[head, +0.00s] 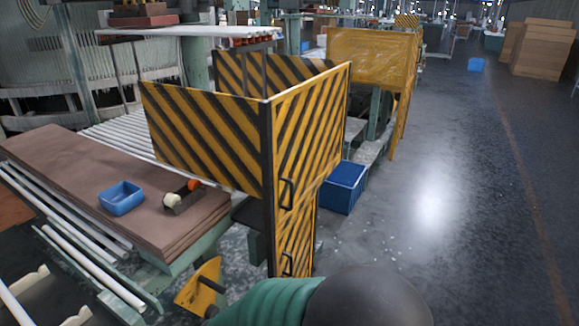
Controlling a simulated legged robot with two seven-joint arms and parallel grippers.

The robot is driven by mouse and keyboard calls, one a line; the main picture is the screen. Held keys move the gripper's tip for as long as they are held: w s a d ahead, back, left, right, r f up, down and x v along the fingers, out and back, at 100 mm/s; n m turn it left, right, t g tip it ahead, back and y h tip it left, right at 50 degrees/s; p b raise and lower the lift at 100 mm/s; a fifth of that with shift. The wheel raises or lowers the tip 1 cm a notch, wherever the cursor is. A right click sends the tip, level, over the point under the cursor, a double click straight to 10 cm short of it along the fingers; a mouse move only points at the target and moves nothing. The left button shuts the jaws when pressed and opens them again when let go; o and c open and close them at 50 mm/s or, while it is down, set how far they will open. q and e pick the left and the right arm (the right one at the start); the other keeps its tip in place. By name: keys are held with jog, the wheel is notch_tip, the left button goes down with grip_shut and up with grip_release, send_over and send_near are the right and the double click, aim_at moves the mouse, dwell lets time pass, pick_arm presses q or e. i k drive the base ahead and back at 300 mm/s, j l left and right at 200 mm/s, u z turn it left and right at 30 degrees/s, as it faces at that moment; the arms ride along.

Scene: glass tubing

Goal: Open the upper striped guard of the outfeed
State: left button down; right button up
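The upper striped guard (308,128) is a yellow and black panel on the right side of the outfeed's striped enclosure. A black handle (286,194) sits near its lower left edge. The panel meets the black corner post (267,165) with no gap that I can see, so it looks shut. Another striped panel (205,137) runs left from the post. Neither of my grippers shows in the head view.
A dark rounded shape (368,297) and a green ribbed part (265,304) fill the bottom middle. A blue crate (343,187) stands right of the guard. A brown bench (75,185) with a blue tray (121,198) is left. Floor (450,220) at right is clear.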

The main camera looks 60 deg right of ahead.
aim_at(320, 89)
jog(key=z, duration=1.95)
